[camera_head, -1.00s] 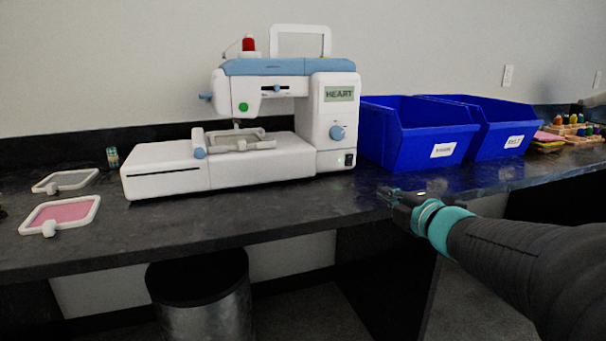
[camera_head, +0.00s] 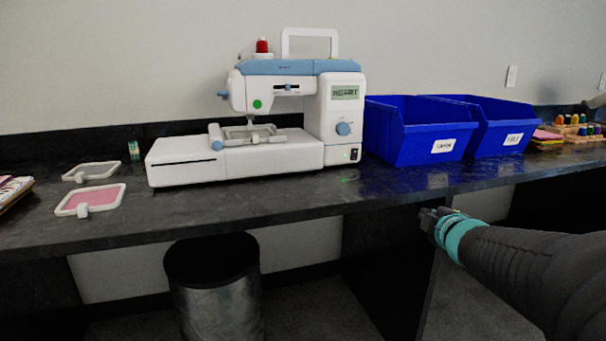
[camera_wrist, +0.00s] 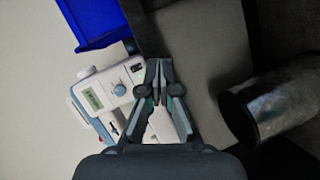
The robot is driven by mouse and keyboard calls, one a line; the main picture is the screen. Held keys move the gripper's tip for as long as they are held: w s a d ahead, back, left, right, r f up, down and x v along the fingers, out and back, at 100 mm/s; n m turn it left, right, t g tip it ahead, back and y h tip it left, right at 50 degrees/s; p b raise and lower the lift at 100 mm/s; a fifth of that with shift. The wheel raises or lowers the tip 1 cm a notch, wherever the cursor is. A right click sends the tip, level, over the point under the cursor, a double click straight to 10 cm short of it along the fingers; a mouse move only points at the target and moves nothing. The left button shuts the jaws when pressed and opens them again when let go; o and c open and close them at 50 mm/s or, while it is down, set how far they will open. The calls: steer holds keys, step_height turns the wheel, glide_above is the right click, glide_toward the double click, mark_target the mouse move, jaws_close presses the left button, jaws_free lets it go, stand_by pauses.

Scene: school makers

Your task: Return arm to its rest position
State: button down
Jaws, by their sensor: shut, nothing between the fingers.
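My gripper (camera_head: 428,216) is at the right in the head view, in front of the counter's front edge and below the blue bins. It is small there. In the wrist view my gripper (camera_wrist: 159,64) is shut, with its fingertips together and nothing between them. The white and blue sewing machine (camera_head: 240,158) stands on the counter, left of my gripper and apart from it. Its screen reads HEART. The machine also shows behind my fingers in the wrist view (camera_wrist: 93,98).
Two blue bins (camera_head: 402,152) (camera_head: 497,135) stand right of the machine. A pink hoop (camera_head: 103,197) and a pale hoop (camera_head: 99,168) lie left. The dark counter (camera_head: 260,208) has a front edge near my arm. A metal trash can (camera_head: 215,300) stands beneath.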

steer(key=s+d+f+m+g+h, duration=0.35)
steer(key=s+f+m+g, duration=0.25)
steer(key=s+f+m, duration=0.45)
steer(key=s+a+m+g+y, duration=0.3)
steer(key=s+a, duration=1.1)
steer(key=s, duration=0.5)
steer(key=shift+a+m+y+p, duration=0.4)
steer(key=shift+m+y+p, duration=0.05)
steer(key=shift+y, duration=0.1)
steer(key=shift+r, duration=0.1)
